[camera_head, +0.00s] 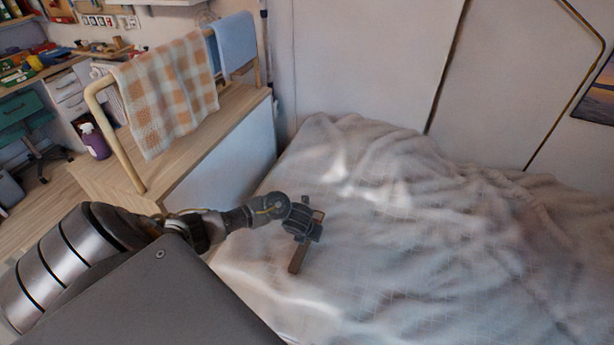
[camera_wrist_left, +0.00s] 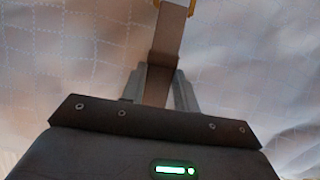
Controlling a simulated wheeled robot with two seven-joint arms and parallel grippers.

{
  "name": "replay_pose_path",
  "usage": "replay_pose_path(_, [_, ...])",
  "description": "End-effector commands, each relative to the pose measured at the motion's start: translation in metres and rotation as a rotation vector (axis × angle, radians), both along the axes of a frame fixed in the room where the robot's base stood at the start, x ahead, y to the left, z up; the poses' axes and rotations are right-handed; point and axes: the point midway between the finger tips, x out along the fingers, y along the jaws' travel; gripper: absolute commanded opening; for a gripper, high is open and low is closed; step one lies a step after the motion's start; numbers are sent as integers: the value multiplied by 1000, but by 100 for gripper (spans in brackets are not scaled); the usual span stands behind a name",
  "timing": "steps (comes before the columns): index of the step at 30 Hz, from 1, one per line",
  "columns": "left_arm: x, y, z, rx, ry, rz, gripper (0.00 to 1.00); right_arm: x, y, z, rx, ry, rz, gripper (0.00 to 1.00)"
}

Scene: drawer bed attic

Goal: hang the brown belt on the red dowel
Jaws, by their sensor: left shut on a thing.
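My left gripper (camera_head: 312,231) is above the bed and shut on the brown belt (camera_head: 298,260). A strip of the belt hangs from the gripper. In the left wrist view, the belt (camera_wrist_left: 168,40) passes between the two fingers of the left gripper (camera_wrist_left: 160,85). A gold-coloured piece, which looks like the buckle (camera_wrist_left: 190,6), shows at the top edge there. I cannot see the red dowel in either view. My right gripper is not in view.
The bed (camera_head: 400,250) has a rumpled pale cover. To the left stands a wooden cabinet (camera_head: 225,115) with a rail carrying a checked towel (camera_head: 165,95) and a blue towel (camera_head: 236,42). A purple bottle (camera_head: 93,141) and a cluttered desk are farther left.

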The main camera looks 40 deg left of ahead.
Motion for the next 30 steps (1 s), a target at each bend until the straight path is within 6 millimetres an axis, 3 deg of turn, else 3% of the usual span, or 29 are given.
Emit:
replay_pose_path(5, [1, 1, -7, 0, -3, 0, 4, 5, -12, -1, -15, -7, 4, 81])
replay_pose_path(12, [1, 1, -9, 1, -3, 0, 4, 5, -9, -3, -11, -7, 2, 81])
replay_pose_path(13, [0, 1, -9, 1, -3, 0, 32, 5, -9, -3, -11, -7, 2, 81])
replay_pose_path(18, [0, 1, -8, 1, -2, 0, 52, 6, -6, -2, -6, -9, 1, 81])
replay_pose_path(30, [-1, 1, -9, 1, -2, 0, 52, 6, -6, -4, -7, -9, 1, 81])
